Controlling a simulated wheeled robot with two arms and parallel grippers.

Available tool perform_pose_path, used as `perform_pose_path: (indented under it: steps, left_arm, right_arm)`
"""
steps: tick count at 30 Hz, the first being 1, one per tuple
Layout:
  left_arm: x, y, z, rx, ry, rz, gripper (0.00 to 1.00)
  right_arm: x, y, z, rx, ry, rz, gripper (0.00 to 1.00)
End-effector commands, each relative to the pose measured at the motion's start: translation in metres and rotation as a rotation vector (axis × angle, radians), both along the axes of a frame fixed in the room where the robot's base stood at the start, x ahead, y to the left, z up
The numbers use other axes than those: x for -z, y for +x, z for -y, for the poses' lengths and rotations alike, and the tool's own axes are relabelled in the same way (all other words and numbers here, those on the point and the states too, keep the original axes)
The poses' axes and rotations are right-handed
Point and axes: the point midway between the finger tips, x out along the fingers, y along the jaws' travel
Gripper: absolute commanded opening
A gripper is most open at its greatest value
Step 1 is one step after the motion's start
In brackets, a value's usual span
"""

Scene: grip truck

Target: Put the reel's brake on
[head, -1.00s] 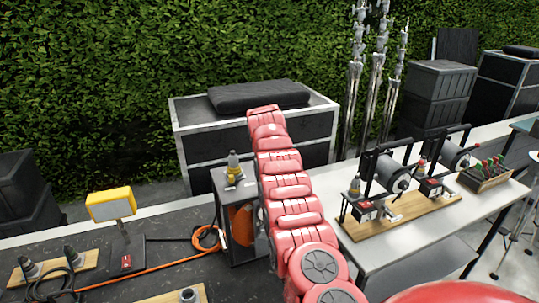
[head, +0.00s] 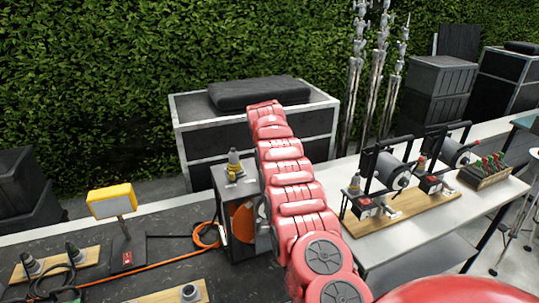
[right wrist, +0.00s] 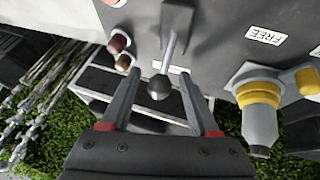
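The reel's grey housing (head: 222,190) stands on the dark surface, with an orange drum (head: 242,222) in its open side. In the right wrist view its grey panel (right wrist: 215,50) carries a lever with a black ball knob (right wrist: 159,87) and a white FREE label (right wrist: 265,35). My right gripper (right wrist: 160,74) is open, its two fingers on either side of the lever, with gaps between them and the knob. In the head view my red arm hides the lever and this gripper. My left gripper is in no view.
More reels (head: 390,170) stand on the white table.

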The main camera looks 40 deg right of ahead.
Motion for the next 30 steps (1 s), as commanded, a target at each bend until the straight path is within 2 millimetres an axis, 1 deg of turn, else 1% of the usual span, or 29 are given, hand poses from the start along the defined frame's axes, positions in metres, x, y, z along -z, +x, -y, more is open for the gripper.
perform_pose_path:
  steps: [6, 10, 14, 19, 20, 21, 24, 25, 28, 30]
  left_arm:
    - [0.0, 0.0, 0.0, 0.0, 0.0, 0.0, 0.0]
    - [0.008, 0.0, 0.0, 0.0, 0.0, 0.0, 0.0]
    - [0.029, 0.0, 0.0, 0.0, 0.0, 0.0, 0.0]
    - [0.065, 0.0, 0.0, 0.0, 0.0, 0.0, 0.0]
    - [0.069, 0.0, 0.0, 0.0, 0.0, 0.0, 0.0]
    - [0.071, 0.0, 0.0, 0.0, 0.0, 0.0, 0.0]
    - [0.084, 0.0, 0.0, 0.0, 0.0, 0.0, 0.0]
    - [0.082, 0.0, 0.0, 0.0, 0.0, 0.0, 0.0]
    - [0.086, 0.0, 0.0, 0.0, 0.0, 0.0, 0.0]
    - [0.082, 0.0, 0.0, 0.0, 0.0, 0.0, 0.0]
  right_arm:
    - [0.0, 0.0, 0.0, 0.0, 0.0, 0.001, 0.61]
    - [0.0, 0.0, -0.001, -0.001, -0.002, 0.001, 0.61]
    - [-0.003, -0.002, -0.004, -0.001, -0.004, 0.002, 0.61]
    - [-0.014, -0.009, -0.011, -0.002, -0.002, 0.006, 0.61]
    - [-0.019, -0.012, -0.013, -0.002, -0.001, 0.007, 0.61]
    - [-0.029, -0.014, -0.015, -0.002, -0.003, 0.007, 0.61]
    - [-0.045, -0.022, -0.022, -0.001, -0.003, 0.009, 0.61]
    - [-0.055, -0.025, -0.024, -0.001, -0.004, 0.008, 0.61]
    - [-0.075, -0.035, -0.033, 0.0, -0.002, 0.007, 0.61]
    - [-0.094, -0.043, -0.039, 0.001, -0.003, 0.006, 0.61]
